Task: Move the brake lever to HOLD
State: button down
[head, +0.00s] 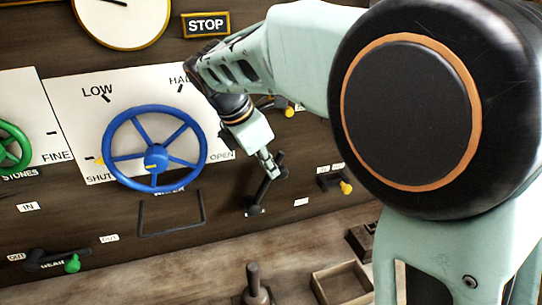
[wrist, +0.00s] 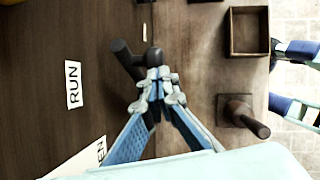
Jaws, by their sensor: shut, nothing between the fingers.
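A black lever (head: 265,190) with a crosswise grip is mounted low on the dark panel, right of the blue wheel. It carries no readable name; I take it for the brake lever. In the wrist view the lever (wrist: 130,62) stands just beyond my fingertips, near a RUN label (wrist: 73,84). My gripper (head: 267,164) is shut and empty, its tips right beside the lever's upper part; I cannot tell whether they touch. The shut tips also show in the wrist view (wrist: 158,88). A small label (head: 301,202) right of the lever is unreadable, and I see no readable HOLD.
The blue wheel (head: 155,157) and a bracket (head: 171,232) are left of the lever. Yellow-knobbed levers (head: 345,187) are to its right and above. Below, the wooden ledge holds an open box (head: 341,284) and a block with a peg (head: 256,288).

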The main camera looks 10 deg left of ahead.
jog(key=w+d+f+g+y+b, duration=0.3)
jog(key=w+d+f+g+y, duration=0.1)
jog(key=d+f+y, duration=0.6)
jog(key=shift+w+d+f+m+g, duration=0.4)
jog(key=shift+w+d+f, duration=0.2)
jog(key=shift+f, duration=0.45)
